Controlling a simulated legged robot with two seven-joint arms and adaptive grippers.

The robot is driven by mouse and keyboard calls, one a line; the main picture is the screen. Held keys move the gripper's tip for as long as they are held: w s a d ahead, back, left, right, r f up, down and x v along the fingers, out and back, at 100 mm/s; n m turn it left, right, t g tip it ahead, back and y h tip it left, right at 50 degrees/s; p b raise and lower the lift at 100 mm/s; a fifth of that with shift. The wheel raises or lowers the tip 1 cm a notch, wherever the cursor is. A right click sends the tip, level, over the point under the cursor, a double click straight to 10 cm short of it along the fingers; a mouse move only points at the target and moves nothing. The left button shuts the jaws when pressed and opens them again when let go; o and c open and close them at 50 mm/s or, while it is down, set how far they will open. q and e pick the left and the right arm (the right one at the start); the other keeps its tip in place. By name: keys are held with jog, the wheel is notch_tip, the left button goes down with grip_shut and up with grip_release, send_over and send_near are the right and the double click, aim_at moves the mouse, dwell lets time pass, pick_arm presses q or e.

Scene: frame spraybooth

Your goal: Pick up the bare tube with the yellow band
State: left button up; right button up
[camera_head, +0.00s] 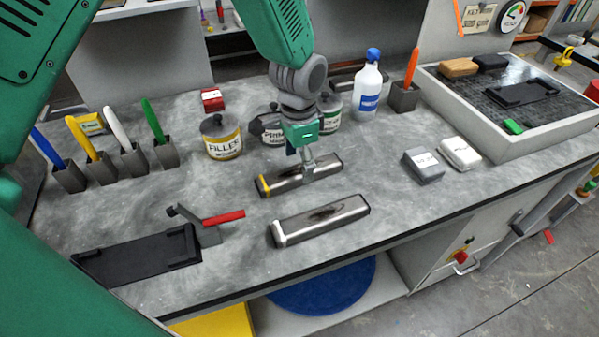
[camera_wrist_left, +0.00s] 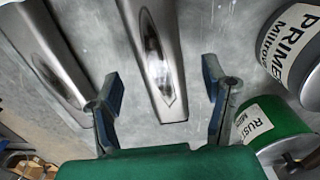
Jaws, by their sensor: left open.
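A bare metal tube with a yellow band (camera_head: 285,181) at its left end lies on the grey bench, with a dark patch on top. My left gripper (camera_head: 308,168) is over its middle, pointing down, open and empty. In the left wrist view the same tube (camera_wrist_left: 150,45) runs between the two spread fingers (camera_wrist_left: 163,92), with a gap on each side; its yellow band is out of that view. A second bare tube (camera_head: 322,220) with a pale band at its left end lies nearer the bench front; it also shows in the left wrist view (camera_wrist_left: 48,50). My right gripper is not in view.
Behind the gripper stand the filler can (camera_head: 221,138), the primer can (camera_wrist_left: 300,45) and the green rust can (camera_wrist_left: 263,125). A black tray with a red-handled clamp (camera_head: 140,257) lies front left. Sanding blocks (camera_head: 423,166) lie right. Bare bench separates the tubes from these blocks.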

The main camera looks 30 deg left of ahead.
aim_at(299, 169)
pick_arm(q)
jog(key=f, duration=0.3)
jog(key=shift+w+a, duration=0.1)
jog(key=shift+a, duration=0.2)
jog(key=shift+w+d+f, duration=0.1)
jog(key=shift+f, duration=0.25)
jog(key=shift+d, duration=0.15)
jog(key=shift+d+r, duration=0.1)
jog(key=shift+d, duration=0.2)
jog(key=c, duration=1.3)
jog(key=shift+a, duration=0.25)
jog(key=shift+c, duration=0.5)
